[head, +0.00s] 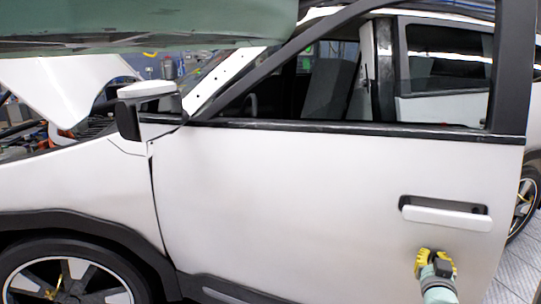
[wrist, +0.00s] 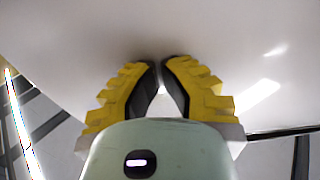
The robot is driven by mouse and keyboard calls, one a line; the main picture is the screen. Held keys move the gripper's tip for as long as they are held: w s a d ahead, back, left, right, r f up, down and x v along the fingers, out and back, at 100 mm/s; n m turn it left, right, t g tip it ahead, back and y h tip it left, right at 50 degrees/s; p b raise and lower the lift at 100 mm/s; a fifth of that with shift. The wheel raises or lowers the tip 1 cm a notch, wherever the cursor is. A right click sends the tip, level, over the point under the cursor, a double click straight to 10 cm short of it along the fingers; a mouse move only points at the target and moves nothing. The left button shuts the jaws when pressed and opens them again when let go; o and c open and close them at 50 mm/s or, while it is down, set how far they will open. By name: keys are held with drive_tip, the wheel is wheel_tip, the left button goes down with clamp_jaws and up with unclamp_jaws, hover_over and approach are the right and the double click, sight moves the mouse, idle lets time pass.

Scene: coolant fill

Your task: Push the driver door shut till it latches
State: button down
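The white driver door (head: 310,200) fills the middle of the head view. It stands open, its rear edge swung out from the car body. Its handle (head: 445,214) is a white bar in a dark recess near the rear edge. My gripper (head: 429,256) is at the door's outer face, below the handle. In the wrist view its yellow fingers (wrist: 161,64) are drawn together at the tips with nothing between them. The tips are at or very near the white panel (wrist: 215,35); I cannot tell whether they touch. The latch is hidden.
The side mirror (head: 130,118) sticks out at the door's front. The front wheel (head: 70,275) is at lower left. The hood is raised over an exposed engine bay (head: 25,130). Pale floor (head: 520,270) shows at right, beyond the door's rear edge.

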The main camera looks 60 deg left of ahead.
drive_tip(key=shift+b+x, duration=0.4)
drive_tip(key=shift+x, duration=1.3)
drive_tip(key=shift+a, duration=0.15)
drive_tip(key=shift+n+g+y, duration=0.4)
drive_tip(key=shift+n+y, duration=0.1)
drive_tip(key=shift+y, duration=0.1)
drive_tip(key=shift+b+x, duration=1.4)
drive_tip(key=shift+x, duration=0.85)
drive_tip(key=shift+w, duration=0.1)
drive_tip(key=shift+w+a+f+y+b, duration=0.15)
drive_tip(key=shift+w+a+b, duration=0.2)
drive_tip(key=shift+w+b, duration=0.4)
drive_tip(key=shift+w+a+r+y+b, duration=0.15)
drive_tip(key=shift+w+a+b, duration=0.25)
drive_tip(key=shift+b, duration=0.6)
drive_tip(key=shift+w+a+n+g+b, duration=0.4)
drive_tip(key=shift+w+b, duration=0.3)
drive_tip(key=shift+b, duration=0.45)
drive_tip(key=shift+w+a+f+b, duration=0.1)
drive_tip(key=shift+w+a+b, duration=0.1)
drive_tip(key=shift+b, duration=0.35)
